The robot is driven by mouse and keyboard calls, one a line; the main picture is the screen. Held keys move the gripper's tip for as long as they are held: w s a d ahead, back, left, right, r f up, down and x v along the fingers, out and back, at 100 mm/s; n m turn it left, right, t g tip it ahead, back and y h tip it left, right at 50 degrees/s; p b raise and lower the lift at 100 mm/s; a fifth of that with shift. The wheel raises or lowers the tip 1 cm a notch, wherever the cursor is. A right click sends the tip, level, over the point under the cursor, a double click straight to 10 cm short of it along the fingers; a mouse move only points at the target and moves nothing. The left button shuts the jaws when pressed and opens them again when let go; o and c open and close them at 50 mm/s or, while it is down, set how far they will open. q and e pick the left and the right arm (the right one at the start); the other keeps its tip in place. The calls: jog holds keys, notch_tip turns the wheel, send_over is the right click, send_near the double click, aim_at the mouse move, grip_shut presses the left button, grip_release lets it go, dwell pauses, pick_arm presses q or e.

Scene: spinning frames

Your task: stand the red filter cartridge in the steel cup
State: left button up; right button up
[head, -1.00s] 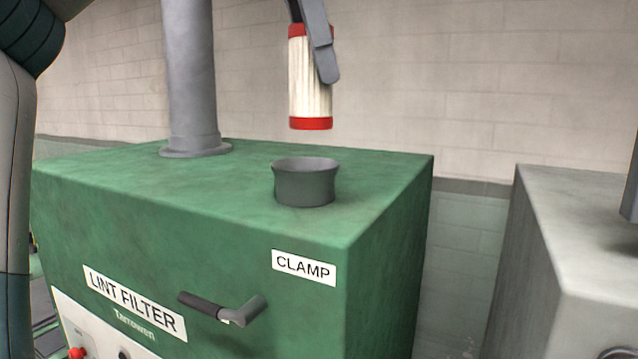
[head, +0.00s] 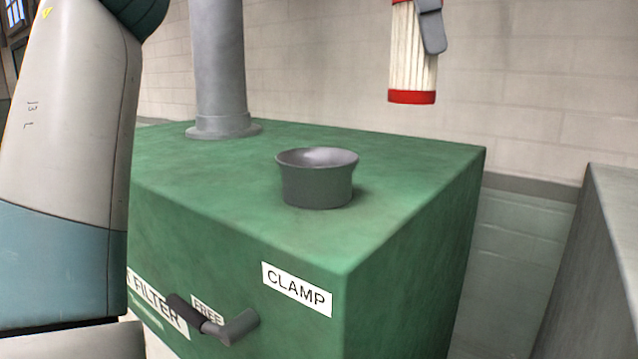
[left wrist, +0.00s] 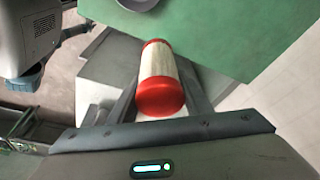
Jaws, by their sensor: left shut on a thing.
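The filter cartridge (head: 412,52) has a pleated cream body with red end caps. It hangs upright in the air, right of the steel cup and higher in the head view. My left gripper (head: 432,28) is shut on it near its upper part; the gripper's upper side is cut off by the frame. In the left wrist view the cartridge (left wrist: 158,75) lies between the fingers. The steel cup (head: 317,182) is a grey, flared, open cup on top of the green cabinet, and it looks empty. Its rim (left wrist: 137,3) shows at the top of the left wrist view. My right gripper is not in view.
The green cabinet (head: 400,185) carries a CLAMP label and a lever handle (head: 213,322) on its front. A thick grey pipe (head: 218,70) rises behind and left of the cup. A grey block (head: 600,270) stands at the right, across a gap.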

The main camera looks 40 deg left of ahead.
aim_at(390, 74)
pick_arm(q)
jog(key=shift+a+f, duration=0.2)
jog(key=shift+f, duration=0.05)
jog(key=shift+s+a+f+b, duration=0.35)
jog(key=shift+a+f+b, duration=0.1)
jog(key=shift+b, duration=0.1)
jog(key=s+a, duration=0.1)
jog(key=s+f+b, duration=0.1)
jog(key=shift+s+a+f, duration=0.25)
jog(key=shift+s+a, duration=0.05)
jog(key=shift+a, duration=0.1)
jog(key=s+a+f+p, duration=0.1)
jog(key=s+a+f, duration=0.3)
jog(key=s, duration=0.1)
jog(key=shift+s+a, duration=0.15)
jog(key=shift+a, duration=0.1)
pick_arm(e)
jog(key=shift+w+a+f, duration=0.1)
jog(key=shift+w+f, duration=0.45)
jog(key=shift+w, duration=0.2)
pick_arm(q)
jog(key=shift+f, duration=0.15)
jog(key=shift+f+p, duration=0.6)
jog(key=shift+f, duration=1.35)
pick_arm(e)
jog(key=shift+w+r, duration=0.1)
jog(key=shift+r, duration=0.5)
pick_arm(q)
jog(key=shift+f, duration=0.1)
